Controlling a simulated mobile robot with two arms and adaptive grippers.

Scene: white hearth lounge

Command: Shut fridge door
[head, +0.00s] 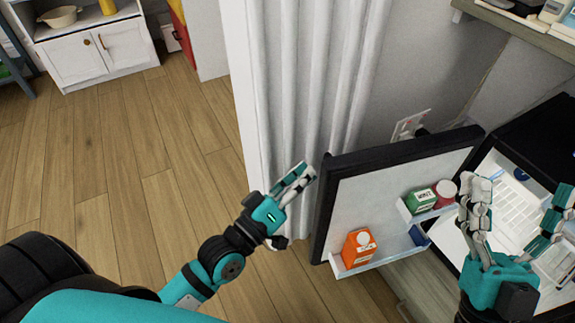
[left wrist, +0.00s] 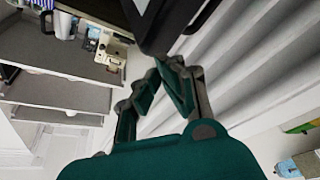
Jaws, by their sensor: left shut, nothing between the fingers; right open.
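The fridge door (head: 345,200) stands wide open in the head view, its white inner side and shelves facing me. The black fridge body (head: 535,140) is at the right, its lit white interior partly hidden by my right gripper. My left gripper (head: 307,174) is shut and empty, its tips at the door's free left edge; I cannot tell whether they touch. In the left wrist view a dark corner of the door (left wrist: 165,25) is just beyond the left fingertips (left wrist: 165,68). My right gripper (head: 520,190) is open and empty in front of the fridge opening.
Door shelves hold an orange carton (head: 358,248), a green carton (head: 420,201) and a red jar (head: 445,190). A white curtain (head: 305,80) hangs behind the door. A shelf (head: 520,30) is above the fridge. Wooden floor (head: 130,160) at left is clear; a white cabinet (head: 95,50) stands far back.

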